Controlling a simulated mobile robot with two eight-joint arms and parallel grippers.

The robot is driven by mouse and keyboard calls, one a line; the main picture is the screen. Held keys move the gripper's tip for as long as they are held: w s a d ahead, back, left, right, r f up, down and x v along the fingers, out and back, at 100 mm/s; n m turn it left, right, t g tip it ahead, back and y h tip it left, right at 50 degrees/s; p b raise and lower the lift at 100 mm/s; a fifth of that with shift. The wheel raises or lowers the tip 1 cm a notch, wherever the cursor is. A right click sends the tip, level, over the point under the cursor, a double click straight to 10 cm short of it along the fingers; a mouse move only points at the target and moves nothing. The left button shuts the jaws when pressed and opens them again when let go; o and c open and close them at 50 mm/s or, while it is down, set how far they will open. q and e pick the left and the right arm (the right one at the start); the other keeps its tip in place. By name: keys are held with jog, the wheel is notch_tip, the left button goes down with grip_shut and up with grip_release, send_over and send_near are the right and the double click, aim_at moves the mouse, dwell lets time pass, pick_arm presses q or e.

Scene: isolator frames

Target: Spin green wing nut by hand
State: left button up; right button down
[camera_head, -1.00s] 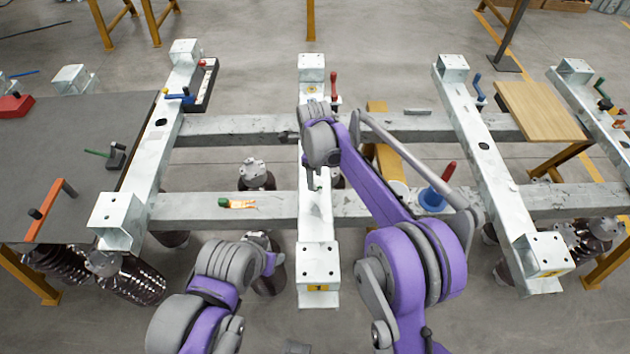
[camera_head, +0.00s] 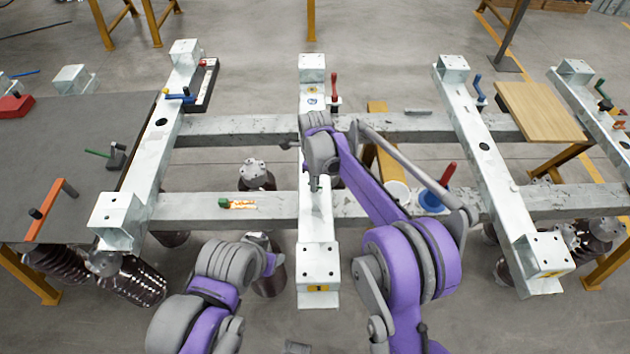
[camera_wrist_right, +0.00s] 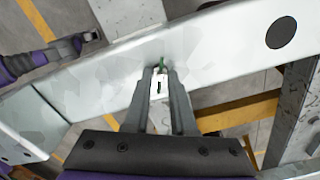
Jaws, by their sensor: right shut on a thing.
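The green wing nut (camera_wrist_right: 162,63) shows as a small upright green piece on the pale middle crossbar (camera_wrist_right: 205,55) in the right wrist view. My right gripper (camera_wrist_right: 160,76) has its fingertips at the wing nut and is shut on it. In the head view my right gripper (camera_head: 315,185) points down at the middle crossbar (camera_head: 316,230) and hides the nut. My left arm (camera_head: 230,265) is low at the left of that crossbar. Its gripper end is small and dark, and I cannot tell its jaw state.
A small green-and-orange item (camera_head: 238,204) lies on the near long beam (camera_head: 190,207). A blue round part with a red handle (camera_head: 437,197) stands right of my right arm. A red-handled part (camera_head: 334,88) stands beside the far end of the middle crossbar. Gaps between beams show floor.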

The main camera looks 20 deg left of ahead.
jog(key=shift+n, duration=0.5)
